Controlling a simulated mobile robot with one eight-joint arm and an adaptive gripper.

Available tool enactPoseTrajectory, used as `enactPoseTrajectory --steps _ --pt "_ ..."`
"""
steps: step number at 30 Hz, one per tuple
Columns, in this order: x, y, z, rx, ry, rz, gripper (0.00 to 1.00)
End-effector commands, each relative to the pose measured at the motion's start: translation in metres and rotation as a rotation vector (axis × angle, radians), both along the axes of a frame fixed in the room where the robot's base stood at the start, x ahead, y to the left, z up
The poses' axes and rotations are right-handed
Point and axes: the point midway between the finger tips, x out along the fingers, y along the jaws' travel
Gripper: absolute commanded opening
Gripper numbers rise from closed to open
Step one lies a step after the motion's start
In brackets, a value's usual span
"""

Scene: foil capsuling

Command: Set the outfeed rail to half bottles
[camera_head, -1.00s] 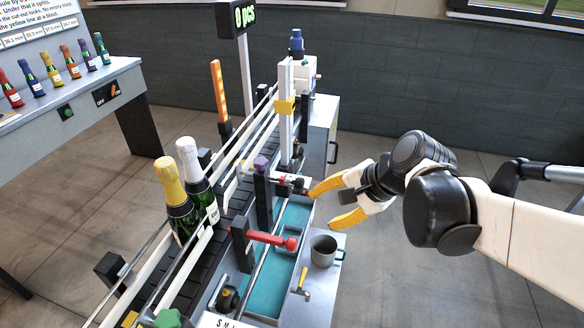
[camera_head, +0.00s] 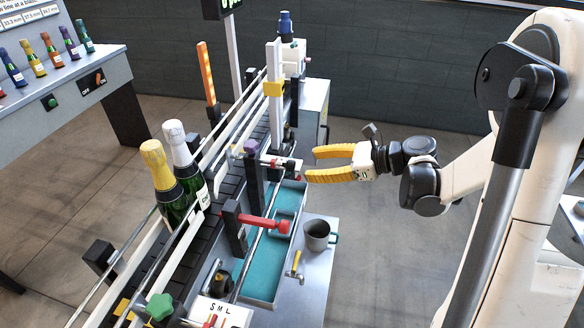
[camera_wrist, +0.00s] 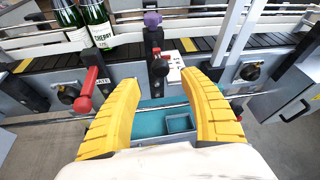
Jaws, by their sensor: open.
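The conveyor line (camera_head: 222,196) runs diagonally through the head view, with pale guide rails along it. Which rail is the outfeed rail is not clear. A red-handled lever (camera_head: 266,223) sticks out from its near side, also in the wrist view (camera_wrist: 87,92). A purple knob (camera_head: 251,146) tops a dark post, also in the wrist view (camera_wrist: 152,19). A small dark, red-tipped knob (camera_wrist: 160,67) by a white marked plate shows between my fingertips in the wrist view. My gripper (camera_head: 311,164) is open and empty, right of the line, its yellow fingers pointing at it.
Two foil-topped bottles, gold (camera_head: 161,175) and white (camera_head: 184,155), stand on the conveyor. A green star knob (camera_head: 160,306) and an S M L plate (camera_head: 218,309) are at the front. A teal tray (camera_head: 262,276) and grey mug (camera_head: 317,235) lie right of the line. Floor beyond is clear.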

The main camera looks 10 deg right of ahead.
Motion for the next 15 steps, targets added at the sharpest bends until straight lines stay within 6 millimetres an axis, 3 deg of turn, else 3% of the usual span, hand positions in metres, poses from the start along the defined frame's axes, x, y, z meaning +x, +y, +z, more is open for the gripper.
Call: enactPoseTrajectory --steps 6,15 --pt "0.022 0.034 -0.019 -0.001 -0.001 0.004 0.52" --pt "0.036 0.052 -0.026 -0.003 0.000 0.000 0.52"
